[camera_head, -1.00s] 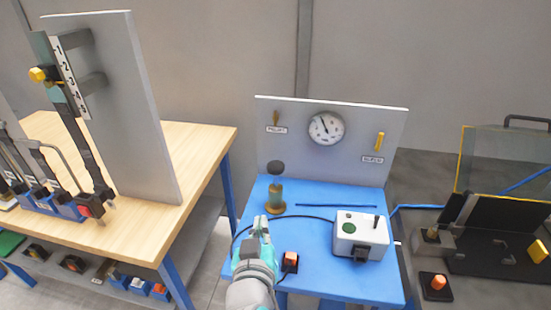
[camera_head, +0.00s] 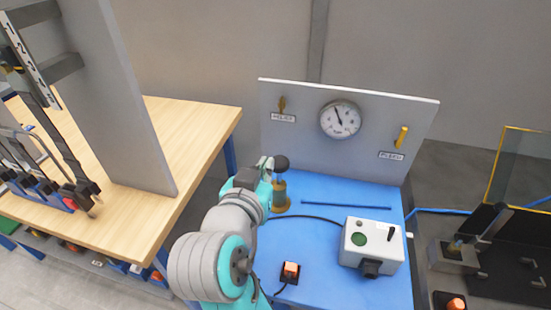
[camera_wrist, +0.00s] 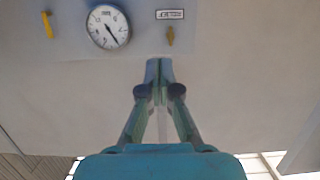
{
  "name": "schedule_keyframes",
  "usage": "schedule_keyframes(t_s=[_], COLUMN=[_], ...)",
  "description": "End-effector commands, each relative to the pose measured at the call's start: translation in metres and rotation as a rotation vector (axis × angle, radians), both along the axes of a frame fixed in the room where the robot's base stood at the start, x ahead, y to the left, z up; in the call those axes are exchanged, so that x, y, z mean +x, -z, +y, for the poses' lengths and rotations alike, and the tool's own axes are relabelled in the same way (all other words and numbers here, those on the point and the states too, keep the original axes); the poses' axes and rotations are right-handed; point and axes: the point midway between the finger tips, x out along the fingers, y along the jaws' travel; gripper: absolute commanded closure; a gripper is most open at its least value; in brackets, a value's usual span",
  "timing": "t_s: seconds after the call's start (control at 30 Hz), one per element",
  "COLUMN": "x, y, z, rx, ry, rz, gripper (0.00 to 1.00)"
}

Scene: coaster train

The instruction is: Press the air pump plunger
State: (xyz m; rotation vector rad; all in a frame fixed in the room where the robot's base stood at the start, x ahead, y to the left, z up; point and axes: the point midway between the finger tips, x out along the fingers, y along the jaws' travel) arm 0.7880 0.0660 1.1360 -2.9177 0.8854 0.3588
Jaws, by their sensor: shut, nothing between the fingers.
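The air pump stands at the left of the blue table, with a dark round plunger knob (camera_head: 281,162) on top and a brass-coloured lower body (camera_head: 281,203). The knob is up, with the shaft showing below it. My gripper (camera_head: 267,164) is just left of the knob at about its height. Whether they touch I cannot tell. My wrist partly covers the pump's left side. In the wrist view the fingers (camera_wrist: 158,72) are shut and empty, pointing toward the panel. The pump does not show there.
The grey panel behind the blue table (camera_head: 330,185) carries a round gauge (camera_head: 340,119), a brass lever (camera_head: 282,104) and a yellow lever (camera_head: 401,137). A white box (camera_head: 372,245) and an orange button (camera_head: 290,270) sit on the table. A wooden bench (camera_head: 190,130) is at left.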

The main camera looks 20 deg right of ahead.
Motion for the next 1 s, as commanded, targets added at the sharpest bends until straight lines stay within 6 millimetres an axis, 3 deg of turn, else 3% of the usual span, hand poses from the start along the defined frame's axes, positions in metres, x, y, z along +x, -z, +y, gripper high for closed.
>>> schedule_keyframes(t_s=[0.17, 0.63, 0.8, 1.0], x=[0.012, 0.08, 0.08, 0.08], y=[0.004, 0.025, 0.049, 0.063], z=[-0.009, -0.055, -0.054, -0.054], rx=[-0.001, -0.001, -0.002, -0.001], ry=[0.003, 0.004, -0.001, 0.0], rz=[0.002, 0.003, 0.004, 0.002], gripper=[1.0, 1.0, 1.0, 1.0])
